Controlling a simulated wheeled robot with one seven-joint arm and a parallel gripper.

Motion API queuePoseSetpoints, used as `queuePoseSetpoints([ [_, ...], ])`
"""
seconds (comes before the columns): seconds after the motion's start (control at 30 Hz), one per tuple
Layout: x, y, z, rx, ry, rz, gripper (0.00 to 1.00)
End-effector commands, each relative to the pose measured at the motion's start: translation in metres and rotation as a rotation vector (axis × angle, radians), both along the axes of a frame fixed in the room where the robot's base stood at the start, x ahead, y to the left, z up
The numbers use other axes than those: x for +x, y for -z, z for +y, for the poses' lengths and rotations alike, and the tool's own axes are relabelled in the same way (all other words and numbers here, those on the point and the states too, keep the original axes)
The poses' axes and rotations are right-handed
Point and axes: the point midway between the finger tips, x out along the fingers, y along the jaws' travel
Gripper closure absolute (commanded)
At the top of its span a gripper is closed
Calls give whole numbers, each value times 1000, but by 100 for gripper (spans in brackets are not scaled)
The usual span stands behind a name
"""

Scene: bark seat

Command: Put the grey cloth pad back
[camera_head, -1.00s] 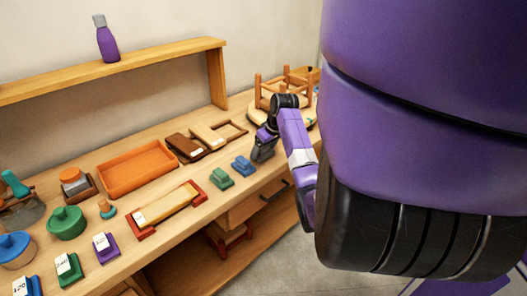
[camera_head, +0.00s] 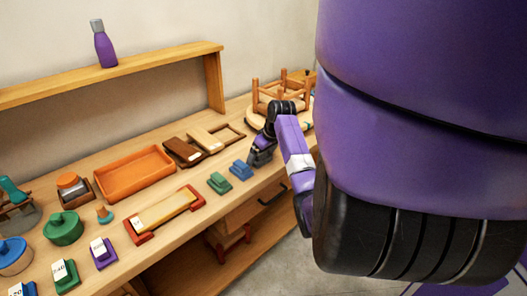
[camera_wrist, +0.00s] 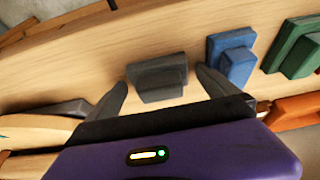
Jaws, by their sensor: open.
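The grey cloth pad (camera_wrist: 157,76) is a dark grey stepped block lying on the wooden bench. In the wrist view it lies between and just beyond the two spread fingers of my gripper (camera_wrist: 165,92). The fingers look apart from it, and nothing is held. In the head view my gripper (camera_head: 261,158) is low over the bench, to the right of the blue pad, and the grey pad cannot be made out there.
The blue pad (camera_wrist: 231,55) lies close by my gripper's right finger, with the green pad (camera_wrist: 293,46) beyond it. An orange tray (camera_head: 135,174), a wooden holder with red ends (camera_head: 166,213) and an upturned stool (camera_head: 278,104) stand on the bench (camera_head: 120,265).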

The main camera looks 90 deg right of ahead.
Motion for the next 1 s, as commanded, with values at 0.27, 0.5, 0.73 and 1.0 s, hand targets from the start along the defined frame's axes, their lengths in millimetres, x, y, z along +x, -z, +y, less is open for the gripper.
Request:
queuePoseSetpoints([
  [0.27,-10,-41,11,-5,1,-2,2],
  [0.5,-22,-85,26,-4,1,-1,2],
  [0.73,-28,-108,33,-2,0,-1,2],
  [1.0,-30,-112,35,-1,0,-1,2],
])
